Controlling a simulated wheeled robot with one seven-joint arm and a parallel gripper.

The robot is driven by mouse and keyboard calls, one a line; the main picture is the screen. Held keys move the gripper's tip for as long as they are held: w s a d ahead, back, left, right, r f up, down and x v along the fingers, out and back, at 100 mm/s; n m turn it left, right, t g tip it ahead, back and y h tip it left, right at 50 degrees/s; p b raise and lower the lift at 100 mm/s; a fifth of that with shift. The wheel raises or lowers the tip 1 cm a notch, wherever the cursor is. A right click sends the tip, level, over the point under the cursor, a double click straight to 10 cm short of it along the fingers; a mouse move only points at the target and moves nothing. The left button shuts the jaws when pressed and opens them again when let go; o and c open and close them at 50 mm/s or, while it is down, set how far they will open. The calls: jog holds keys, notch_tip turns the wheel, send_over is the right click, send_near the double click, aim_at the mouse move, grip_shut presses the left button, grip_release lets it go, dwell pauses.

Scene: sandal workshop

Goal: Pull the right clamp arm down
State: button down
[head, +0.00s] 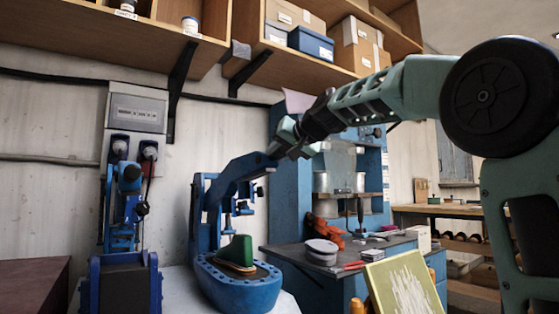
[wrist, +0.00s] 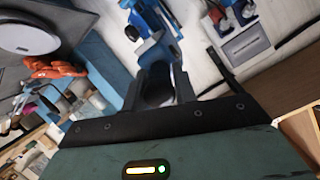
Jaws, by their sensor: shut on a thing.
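The right clamp arm (head: 237,174) is a thick blue lever on the blue sole press. It slopes up to the right from its post, and its free end is raised. My gripper (head: 274,152) is shut on that free end, which the fingers partly hide. In the wrist view my dark fingers (wrist: 160,88) close around the arm's tip, and blue parts of the press show beyond them. Below the arm, a green last on a tan sole (head: 237,253) sits on the blue oval base (head: 245,290), with a clear gap above it.
A second blue press (head: 125,205) stands at the left under a grey wall box (head: 138,106). A large blue machine (head: 290,190) and a dark bench with orange tool (head: 326,231) and tins are behind right. Shelves with boxes hang above.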

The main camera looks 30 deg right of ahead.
notch_tip(320, 180, down, 10)
jog(key=s+t+b, duration=0.1)
jog(key=b, duration=1.1)
jog(key=shift+s+r+t+b, duration=0.15)
jog(key=shift+r+t+b, duration=0.1)
jog(key=shift+t+b, duration=0.15)
jog(key=shift+d+f, duration=0.1)
jog(key=shift+f, duration=0.1)
jog(key=c, duration=1.2)
grip_release()
jog(key=shift+r, duration=0.15)
jog(key=s+r+b, duration=0.1)
jog(key=s+b, duration=0.1)
jog(key=s, duration=0.6)
jog(key=s+d+r+b, duration=0.1)
jog(key=s+b, duration=0.1)
jog(key=s, duration=0.7)
jog(key=shift+r, duration=0.35)
